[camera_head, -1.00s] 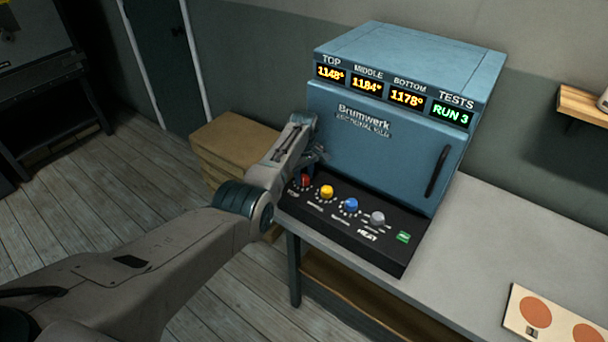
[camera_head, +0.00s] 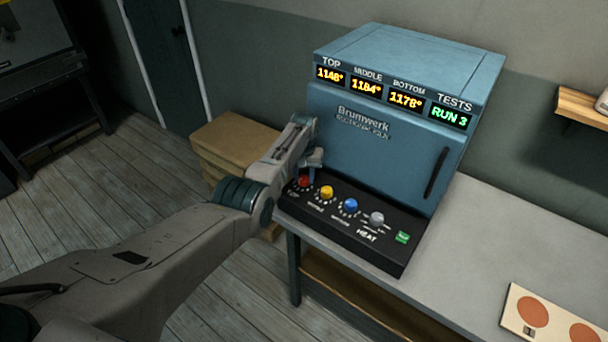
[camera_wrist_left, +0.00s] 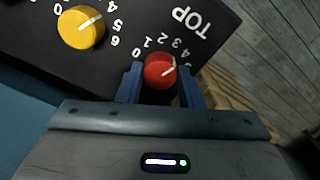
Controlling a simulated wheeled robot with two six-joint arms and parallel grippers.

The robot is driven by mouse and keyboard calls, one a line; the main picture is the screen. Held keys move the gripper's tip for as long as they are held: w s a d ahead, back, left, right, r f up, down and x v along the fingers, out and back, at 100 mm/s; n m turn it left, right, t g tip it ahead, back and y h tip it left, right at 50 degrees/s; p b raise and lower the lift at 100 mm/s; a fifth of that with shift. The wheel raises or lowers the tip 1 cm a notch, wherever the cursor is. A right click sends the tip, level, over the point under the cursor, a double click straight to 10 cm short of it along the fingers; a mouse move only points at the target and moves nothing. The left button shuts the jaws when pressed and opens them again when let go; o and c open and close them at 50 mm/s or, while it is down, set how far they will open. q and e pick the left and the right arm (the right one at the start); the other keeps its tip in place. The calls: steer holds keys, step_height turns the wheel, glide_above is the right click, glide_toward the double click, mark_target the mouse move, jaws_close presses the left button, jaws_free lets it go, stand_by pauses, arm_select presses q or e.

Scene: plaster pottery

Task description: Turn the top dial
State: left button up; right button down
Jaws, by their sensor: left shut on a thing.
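The top dial is a red knob (camera_head: 304,182) at the left end of the kiln's black control panel. It also shows in the left wrist view (camera_wrist_left: 160,71), beside the word TOP, with its white pointer toward the high end of its number scale. My left gripper (camera_head: 307,174) is at this knob. In the wrist view its two blue fingers (camera_wrist_left: 160,84) stand on either side of the knob and are shut on it. The kiln's TOP display (camera_head: 331,74) reads about 1148. My right gripper is in neither view.
A yellow dial (camera_head: 327,192) sits right beside the red one, then a blue dial (camera_head: 350,205), a grey heat knob (camera_head: 377,219) and a green button (camera_head: 402,237). The blue kiln (camera_head: 400,125) rises behind the panel.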

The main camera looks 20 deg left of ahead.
mark_target(304, 178)
arm_select(q)
steer(key=m, duration=0.4)
steer(key=shift+m, duration=2.3)
steer(key=o, duration=1)
steer(key=shift+c, duration=0.2)
steer(key=shift+r+p, duration=0.3)
steer(key=shift+r, duration=0.2)
step_height(304, 178, up, 10)
steer(key=b, duration=0.1)
steer(key=shift+b, duration=0.35)
